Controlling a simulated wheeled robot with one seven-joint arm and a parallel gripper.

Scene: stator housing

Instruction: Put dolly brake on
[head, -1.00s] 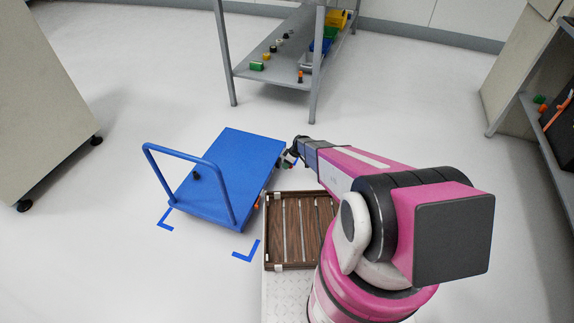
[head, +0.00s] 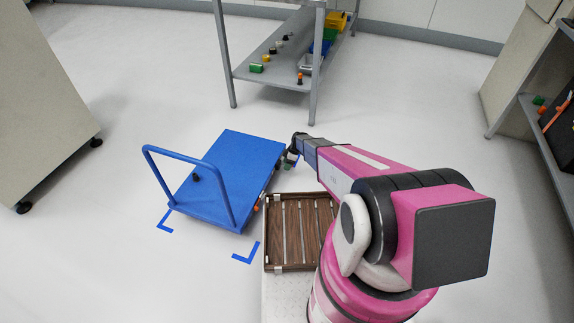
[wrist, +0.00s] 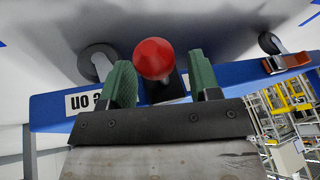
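The blue dolly (head: 228,170) stands on the floor left of my arm, its push handle on the near left side. My gripper (head: 291,158) is at the dolly's right edge, small in the head view. In the wrist view, its green fingers (wrist: 162,82) stand apart on either side of a red ball knob (wrist: 153,58) on a dark lever at the dolly's blue edge. The knob is nearer the left finger, with a visible gap to the right one. A white label (wrist: 85,101) reading upside down "on" is left of the knob.
A wooden slatted tray (head: 298,268) lies in front of my arm. Blue corner marks (head: 246,254) are on the floor around the dolly. A grey shelf (head: 262,78) with small parts stands behind. An orange-red part (wrist: 286,62) sits along the dolly edge.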

